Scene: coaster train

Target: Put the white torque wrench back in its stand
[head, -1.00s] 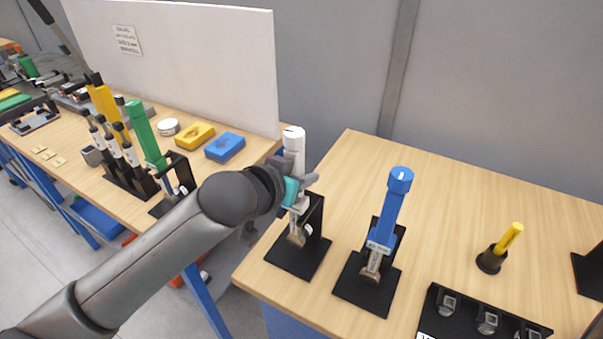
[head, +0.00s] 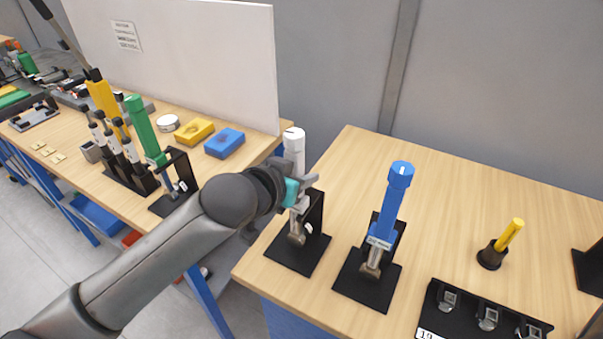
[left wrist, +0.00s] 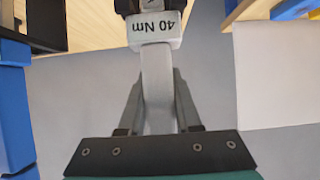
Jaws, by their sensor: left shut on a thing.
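The white torque wrench (head: 294,148) stands upright in the head view, at the left end of the near wooden bench. My left gripper (head: 300,190) is shut on its handle. The wrench's metal head (head: 297,231) is low down at the black stand (head: 313,216), within its upright frame. My gripper and arm hide part of the wrench and stand, so I cannot tell whether it is fully seated. In the left wrist view the wrench (left wrist: 156,75) lies between the two fingers (left wrist: 158,115), with an upside-down "40 Nm" label. My right gripper is not in view.
A blue torque wrench (head: 392,205) stands in its own black stand just to the right. A yellow-handled tool (head: 508,235) and a black socket rack (head: 462,318) are further right. A green wrench (head: 143,130) stands on the left bench. The near bench's back middle is clear.

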